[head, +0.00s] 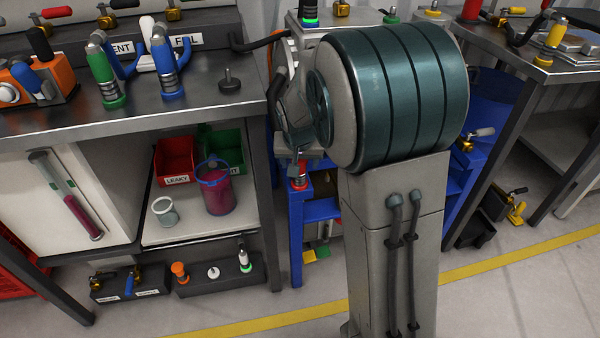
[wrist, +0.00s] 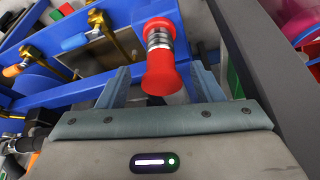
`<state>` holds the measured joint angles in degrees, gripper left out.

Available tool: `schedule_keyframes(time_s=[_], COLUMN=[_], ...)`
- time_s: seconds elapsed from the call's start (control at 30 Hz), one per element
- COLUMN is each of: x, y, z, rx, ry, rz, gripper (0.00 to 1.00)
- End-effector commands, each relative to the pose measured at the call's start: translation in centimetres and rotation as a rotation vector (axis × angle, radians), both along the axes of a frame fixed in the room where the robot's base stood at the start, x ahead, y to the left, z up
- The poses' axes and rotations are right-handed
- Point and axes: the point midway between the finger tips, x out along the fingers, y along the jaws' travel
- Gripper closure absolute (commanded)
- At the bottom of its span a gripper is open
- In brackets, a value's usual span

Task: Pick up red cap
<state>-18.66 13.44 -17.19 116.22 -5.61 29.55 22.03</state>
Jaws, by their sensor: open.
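The red cap (wrist: 163,77) shows in the wrist view as a flared red end on a ringed silver neck, with another red part beyond it. It lies between the two fingers of my gripper (wrist: 160,73), which is open with a visible gap on either side. In the head view the red and silver piece (head: 299,177) stands at the corner of a blue frame, just below the end of my arm. My arm hides much of the area around it there.
A blue frame (head: 296,232) stands beside the workbench (head: 180,118). The bench's lower shelf holds a red bin (head: 174,160), a green bin (head: 224,146) and a blue-rimmed container (head: 216,190). A dark post (wrist: 262,65) runs close right of my gripper.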

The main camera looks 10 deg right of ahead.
Motion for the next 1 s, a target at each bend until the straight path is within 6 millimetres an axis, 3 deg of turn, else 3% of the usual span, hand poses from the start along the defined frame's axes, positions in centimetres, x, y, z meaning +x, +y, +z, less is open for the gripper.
schedule_keyframes(time_s=[0.4, 0.63, 0.67, 0.83, 1.0], x=[2.3, 2.5, 2.5, 2.5, 2.5], y=[-0.5, -0.5, -0.5, -0.5, -0.5], z=[-4.7, -4.7, -4.7, -4.7, -4.7], rx=[0.0, 0.001, 0.001, 0.0, 0.0], ry=[0.001, -0.001, -0.001, -0.001, -0.001], rz=[0.0, 0.0, 0.0, 0.001, 0.001], gripper=[0.4, 0.4, 0.43, 0.88, 0.88])
